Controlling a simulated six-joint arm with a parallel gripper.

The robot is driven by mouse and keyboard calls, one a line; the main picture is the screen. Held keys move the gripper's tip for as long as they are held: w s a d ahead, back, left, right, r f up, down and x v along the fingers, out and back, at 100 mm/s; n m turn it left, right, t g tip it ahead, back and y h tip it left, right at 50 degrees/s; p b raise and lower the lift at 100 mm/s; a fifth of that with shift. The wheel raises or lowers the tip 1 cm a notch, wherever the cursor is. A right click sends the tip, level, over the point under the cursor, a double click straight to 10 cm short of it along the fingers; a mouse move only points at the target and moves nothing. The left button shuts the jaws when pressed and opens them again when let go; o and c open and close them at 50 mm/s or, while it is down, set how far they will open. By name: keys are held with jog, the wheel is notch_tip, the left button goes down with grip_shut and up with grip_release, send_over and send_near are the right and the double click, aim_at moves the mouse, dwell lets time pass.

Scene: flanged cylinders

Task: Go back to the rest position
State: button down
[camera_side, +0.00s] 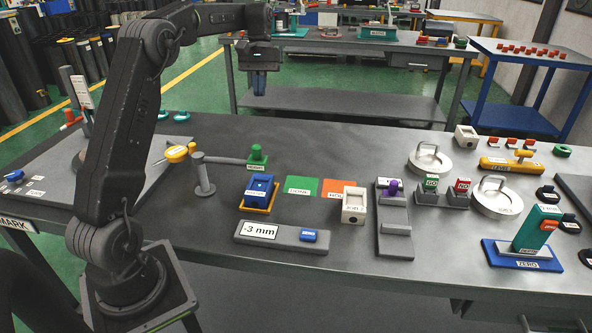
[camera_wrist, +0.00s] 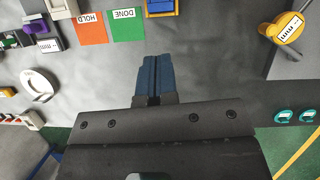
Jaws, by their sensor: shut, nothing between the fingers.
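My gripper (camera_side: 260,84) hangs high over the far side of the work table (camera_side: 300,137), fingers pointing down. Its two blue fingers are closed together with nothing between them. They also show in the wrist view (camera_wrist: 156,75), side by side and touching. Nothing touches the gripper in either view.
Below stand a green-knobbed part (camera_side: 257,157), a blue block on a yellow base (camera_side: 259,190), green and orange pads (camera_side: 301,186) and a white block (camera_side: 354,205). A yellow dial gauge (camera_side: 176,154) stands to the left. Round lidded weights (camera_side: 430,160) lie to the right.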

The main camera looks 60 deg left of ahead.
jog(key=s+d+r+m+t+y, duration=0.2)
jog(key=s+d, duration=0.2)
jog(key=d, duration=0.5)
jog(key=s+d+r+m+t+y, duration=0.1)
jog(key=s+d+r+m+t, duration=0.2)
jog(key=d, duration=0.5)
jog(key=s+d+f+m+t, duration=0.1)
jog(key=s+d+f+m, duration=0.1)
jog(key=s+d, duration=0.3)
jog(key=s+d+f+m+t, duration=0.2)
jog(key=s+d+f+m, duration=0.1)
jog(key=s, duration=0.6)
jog(key=shift+d+f, duration=0.8)
jog(key=shift+d, duration=0.05)
